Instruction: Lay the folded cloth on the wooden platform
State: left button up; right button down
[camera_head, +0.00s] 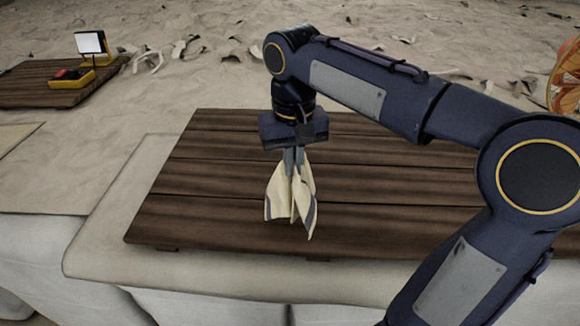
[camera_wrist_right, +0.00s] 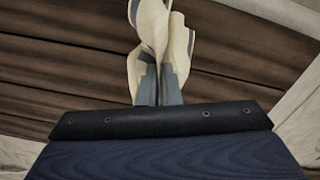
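A cream cloth with grey stripes (camera_head: 283,196) hangs in folds from my right gripper (camera_head: 293,158). The gripper's fingers are shut on the cloth's upper part and point down. The cloth hangs in front of the dark wooden platform (camera_head: 200,185); whether its lower tip touches the boards I cannot tell. In the right wrist view the cloth (camera_wrist_right: 150,40) is pinched between the two grey fingers (camera_wrist_right: 158,88), with the platform's planks (camera_wrist_right: 60,65) behind it. My left gripper is not in view.
The platform rests on a pale block (camera_head: 110,240). A smaller wooden platform (camera_head: 30,85) at the far left bears a yellow device (camera_head: 72,78) with a screen. An orange round object (camera_head: 567,75) stands at the right edge. The platform's left part is bare.

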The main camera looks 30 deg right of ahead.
jog(key=w+d, duration=0.4)
jog(key=w, duration=0.5)
jog(key=w+d+r, duration=0.1)
jog(key=w+d, duration=0.3)
jog(key=w, duration=0.5)
jog(key=shift+d+r, duration=0.2)
jog(key=shift+d, duration=0.15)
jog(key=shift+w, duration=0.1)
